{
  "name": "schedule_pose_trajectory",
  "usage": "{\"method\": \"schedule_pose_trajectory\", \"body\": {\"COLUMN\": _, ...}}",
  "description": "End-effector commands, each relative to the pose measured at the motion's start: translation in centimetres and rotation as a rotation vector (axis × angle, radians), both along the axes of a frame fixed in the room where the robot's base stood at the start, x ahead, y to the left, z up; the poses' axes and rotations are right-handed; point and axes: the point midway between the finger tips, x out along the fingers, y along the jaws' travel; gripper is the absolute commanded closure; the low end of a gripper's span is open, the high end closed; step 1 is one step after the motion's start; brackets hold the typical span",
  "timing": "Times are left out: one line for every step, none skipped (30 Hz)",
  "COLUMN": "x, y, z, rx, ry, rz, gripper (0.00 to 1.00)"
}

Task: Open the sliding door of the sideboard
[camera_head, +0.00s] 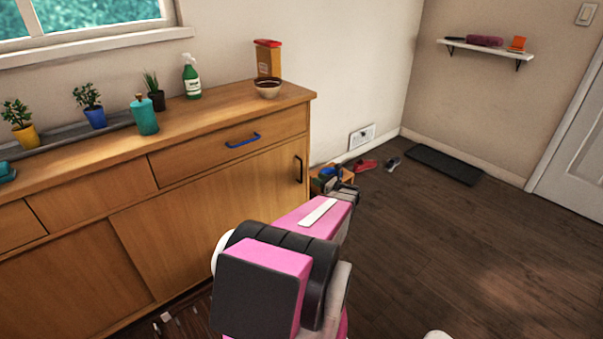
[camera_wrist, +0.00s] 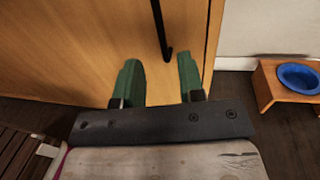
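The wooden sideboard (camera_head: 75,260) stands along the wall at left. Its right sliding door (camera_head: 215,200) spans the lower right front and appears closed against the right end. A black vertical handle (camera_head: 298,169) sits near that door's right edge. In the wrist view the handle (camera_wrist: 160,30) hangs at the top, its lower end between the fingertips in the picture. My gripper (camera_wrist: 159,65) has its two green fingers apart, pointing at the door, with nothing held. I cannot tell how far the tips are from the handle. In the head view my pink arm hides part of the door's lower front.
A drawer with a blue handle (camera_head: 243,140) is above the door. Bottles, plants and a bowl (camera_head: 267,88) stand on top. A small wooden stand with a blue bowl (camera_wrist: 298,78) is on the floor just right of the sideboard. Open floor lies at right.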

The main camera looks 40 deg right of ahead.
Motion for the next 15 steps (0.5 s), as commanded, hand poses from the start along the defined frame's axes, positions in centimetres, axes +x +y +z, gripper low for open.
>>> {"method": "schedule_pose_trajectory", "body": {"x": 0.4, "y": 0.0, "z": 0.0, "rx": 0.001, "ry": 0.000, "rz": 0.000, "gripper": 0.64}}
{"method": "schedule_pose_trajectory", "body": {"x": 0.7, "y": 0.1, "z": 0.0, "rx": 0.000, "ry": 0.000, "rz": 0.000, "gripper": 0.64}}
{"method": "schedule_pose_trajectory", "body": {"x": 1.2, "y": 0.2, "z": 0.0, "rx": 0.000, "ry": 0.001, "rz": 0.001, "gripper": 0.64}}
{"method": "schedule_pose_trajectory", "body": {"x": 1.6, "y": 0.3, "z": 0.0, "rx": 0.000, "ry": 0.001, "rz": 0.002, "gripper": 0.64}}
{"method": "schedule_pose_trajectory", "body": {"x": 2.1, "y": 0.4, "z": -0.1, "rx": -0.001, "ry": 0.001, "rz": 0.003, "gripper": 0.64}}
{"method": "schedule_pose_trajectory", "body": {"x": 2.7, "y": 0.6, "z": -0.1, "rx": -0.001, "ry": 0.001, "rz": 0.004, "gripper": 0.64}}
{"method": "schedule_pose_trajectory", "body": {"x": 3.3, "y": 0.7, "z": -0.1, "rx": -0.001, "ry": 0.001, "rz": 0.004, "gripper": 0.64}}
{"method": "schedule_pose_trajectory", "body": {"x": 3.8, "y": 0.8, "z": -0.1, "rx": -0.001, "ry": 0.001, "rz": 0.004, "gripper": 0.64}}
{"method": "schedule_pose_trajectory", "body": {"x": 4.6, "y": 0.9, "z": -0.1, "rx": -0.001, "ry": 0.001, "rz": 0.004, "gripper": 0.64}}
{"method": "schedule_pose_trajectory", "body": {"x": 5.1, "y": 1.0, "z": -0.1, "rx": -0.001, "ry": 0.001, "rz": 0.004, "gripper": 0.64}}
{"method": "schedule_pose_trajectory", "body": {"x": 5.6, "y": 1.1, "z": -0.1, "rx": -0.001, "ry": 0.001, "rz": 0.004, "gripper": 0.64}}
{"method": "schedule_pose_trajectory", "body": {"x": 6.3, "y": 1.3, "z": -0.1, "rx": -0.002, "ry": 0.001, "rz": 0.004, "gripper": 0.64}}
{"method": "schedule_pose_trajectory", "body": {"x": 6.9, "y": 1.4, "z": -0.1, "rx": -0.002, "ry": 0.002, "rz": 0.004, "gripper": 0.64}}
{"method": "schedule_pose_trajectory", "body": {"x": 7.3, "y": 1.5, "z": -0.1, "rx": -0.002, "ry": 0.002, "rz": 0.004, "gripper": 0.64}}
{"method": "schedule_pose_trajectory", "body": {"x": 7.9, "y": 1.6, "z": -0.1, "rx": -0.002, "ry": 0.002, "rz": 0.004, "gripper": 0.64}}
